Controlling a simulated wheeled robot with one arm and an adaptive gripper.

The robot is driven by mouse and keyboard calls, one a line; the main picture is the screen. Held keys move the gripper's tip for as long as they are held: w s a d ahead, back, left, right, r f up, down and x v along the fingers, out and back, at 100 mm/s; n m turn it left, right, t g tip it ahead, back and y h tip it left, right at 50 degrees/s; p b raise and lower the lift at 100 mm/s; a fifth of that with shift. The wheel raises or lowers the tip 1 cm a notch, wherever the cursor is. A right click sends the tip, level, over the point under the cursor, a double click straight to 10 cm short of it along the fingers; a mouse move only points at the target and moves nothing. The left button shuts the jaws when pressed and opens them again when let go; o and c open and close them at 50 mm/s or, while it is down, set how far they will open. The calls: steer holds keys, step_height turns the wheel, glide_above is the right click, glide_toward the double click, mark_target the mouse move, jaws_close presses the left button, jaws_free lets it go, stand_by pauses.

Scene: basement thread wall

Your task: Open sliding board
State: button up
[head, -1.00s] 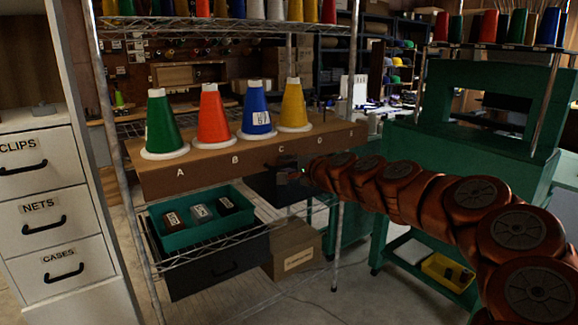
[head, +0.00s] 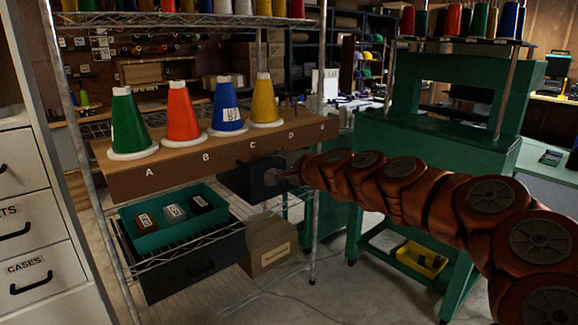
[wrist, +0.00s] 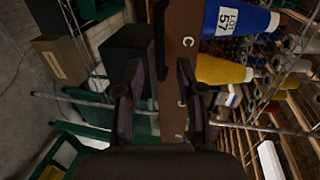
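The board (wrist: 180,70) runs top to bottom there, beside a dark bar (wrist: 160,40). I cannot tell whether a finger touches the board.
A dark box (head: 240,182) hangs under the board near my gripper. A teal tray (head: 165,236) with several small items and a dark drawer (head: 190,270) are below. A cardboard box (head: 270,248) stands right of them. A green bench (head: 430,140) is at right, a white cabinet (head: 25,220) at left.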

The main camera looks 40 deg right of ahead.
steer(key=shift+v, duration=2.85)
steer(key=s+a+f+n+g+y, duration=0.1)
steer(key=s+a+f+n+g, duration=0.3)
steer(key=a, duration=0.4)
steer(key=s+a+f+n+g+y, duration=0.1)
steer(key=a+f+n+g+y, duration=0.15)
steer(key=a+f, duration=0.45)
steer(key=s+a+f+n+g+y, duration=0.1)
steer(key=s+a+f+n+g, duration=0.3)
steer(key=a, duration=0.5)
steer(key=s+f+n+g+h, duration=0.3)
steer(key=s+f+g, duration=0.15)
steer(key=s, duration=0.55)
steer(key=s+f+n+g+h, duration=0.25)
steer(key=s+f+n, duration=0.2)
steer(key=s, duration=0.65)
step_height(320, 180, up, 23)
steer(key=s+p, duration=0.1)
steer(key=p, duration=2.1)
steer(key=shift+s+d+m, duration=0.3)
steer(key=shift+s+m, duration=0.05)
steer(key=shift+m, duration=0.05)
